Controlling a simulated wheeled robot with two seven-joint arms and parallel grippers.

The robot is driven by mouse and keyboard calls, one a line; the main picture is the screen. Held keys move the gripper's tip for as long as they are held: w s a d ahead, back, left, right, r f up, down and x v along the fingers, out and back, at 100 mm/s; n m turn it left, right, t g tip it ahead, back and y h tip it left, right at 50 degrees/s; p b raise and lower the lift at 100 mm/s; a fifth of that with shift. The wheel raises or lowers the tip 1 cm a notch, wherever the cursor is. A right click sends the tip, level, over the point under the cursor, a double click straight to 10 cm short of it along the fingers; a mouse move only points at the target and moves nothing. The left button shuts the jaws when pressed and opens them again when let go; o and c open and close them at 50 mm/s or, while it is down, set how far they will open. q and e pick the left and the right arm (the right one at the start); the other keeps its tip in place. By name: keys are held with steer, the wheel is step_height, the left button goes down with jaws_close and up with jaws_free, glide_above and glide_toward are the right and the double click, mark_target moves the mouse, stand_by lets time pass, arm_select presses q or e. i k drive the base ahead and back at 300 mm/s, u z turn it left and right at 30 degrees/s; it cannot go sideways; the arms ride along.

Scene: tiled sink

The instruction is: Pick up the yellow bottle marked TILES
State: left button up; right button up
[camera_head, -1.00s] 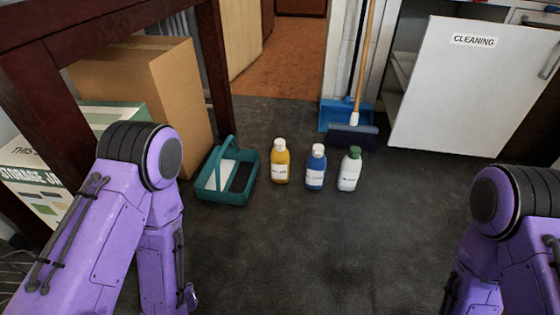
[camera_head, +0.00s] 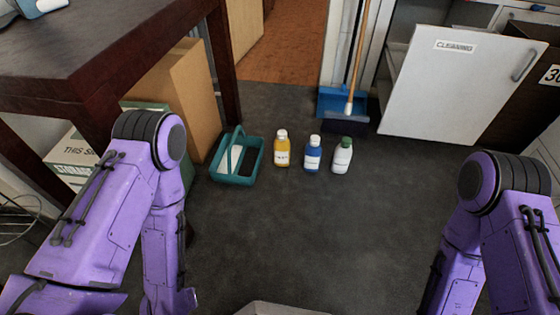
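A yellow bottle (camera_head: 282,149) with a white cap and a white label stands upright on the dark floor. Its label is too small to read. A blue bottle (camera_head: 312,155) with a white cap stands to its right, and a white bottle (camera_head: 342,157) with a green cap stands right of that. The bottles are apart from each other. My purple left and right arms come in at the lower left and lower right, well short of the bottles. Neither gripper shows in the view.
A teal caddy (camera_head: 237,158) stands just left of the yellow bottle. Cardboard boxes (camera_head: 188,95) sit under a dark wooden table (camera_head: 95,45) at left. A broom and blue dustpan (camera_head: 340,103) stand behind, near an open white door (camera_head: 440,90) marked CLEANING. The floor before the bottles is clear.

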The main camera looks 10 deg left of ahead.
mark_target(282, 145)
steer(key=u, duration=0.55)
steer(key=k, duration=0.1)
steer(key=z, duration=0.65)
steer(key=i, duration=1.35)
steer(key=u, duration=0.15)
